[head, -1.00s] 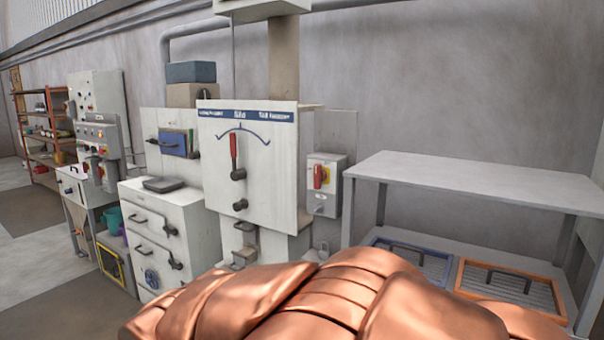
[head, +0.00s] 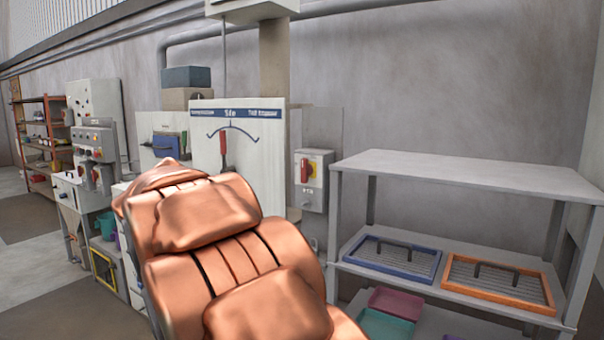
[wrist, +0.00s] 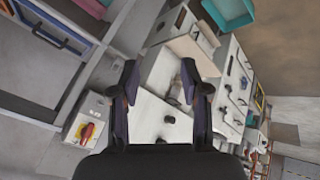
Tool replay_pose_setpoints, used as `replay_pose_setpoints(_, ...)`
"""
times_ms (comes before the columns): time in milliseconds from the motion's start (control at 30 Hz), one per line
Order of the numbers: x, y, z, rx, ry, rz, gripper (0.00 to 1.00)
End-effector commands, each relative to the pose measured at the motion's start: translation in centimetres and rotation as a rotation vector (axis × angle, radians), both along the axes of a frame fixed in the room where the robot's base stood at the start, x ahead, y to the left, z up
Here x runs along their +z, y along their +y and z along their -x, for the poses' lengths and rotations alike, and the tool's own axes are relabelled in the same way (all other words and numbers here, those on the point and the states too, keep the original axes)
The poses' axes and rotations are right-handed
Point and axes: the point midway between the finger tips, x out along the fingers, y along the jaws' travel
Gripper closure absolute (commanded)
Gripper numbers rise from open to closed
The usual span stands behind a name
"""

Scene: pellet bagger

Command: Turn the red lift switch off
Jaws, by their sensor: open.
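A red switch handle (head: 305,171) on a yellow plate is mounted on the front of a small grey box (head: 314,196), right of the white dial panel. The handle looks upright in the head view. In the wrist view the red handle (wrist: 87,132) and its yellow plate show at lower left, rotated by the camera. My gripper (wrist: 160,80) is open and empty, with the fingers spread in front of the white panel. The switch lies off to the left of the fingers, apart from them. In the head view my arm hides the gripper.
The white panel (head: 205,132) carries a dial and a red lever (head: 223,150), partly behind my arm. A grey shelf table (head: 460,174) with blue-framed (head: 390,257) and orange-framed (head: 500,284) trays stands at right. Another cabinet (head: 95,145) with red switches stands at left.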

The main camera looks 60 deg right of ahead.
Motion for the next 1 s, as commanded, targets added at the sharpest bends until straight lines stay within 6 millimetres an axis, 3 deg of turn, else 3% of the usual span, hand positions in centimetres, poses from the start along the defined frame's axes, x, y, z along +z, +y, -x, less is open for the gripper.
replay_pose_setpoints(33,0.4,-2.4,-1.4,-0.042,-0.038,0.048,0.54)
replay_pose_setpoints(300,5.9,-13.9,-6.8,-0.231,-0.255,0.303,0.54)
replay_pose_setpoints(600,11.5,-24.9,-9.8,-0.387,-0.502,0.575,0.54)
replay_pose_setpoints(800,14.6,-30.1,-10.2,-0.45,-0.657,0.726,0.54)
replay_pose_setpoints(1000,16.3,-32.6,-9.9,-0.478,-0.747,0.809,0.54)
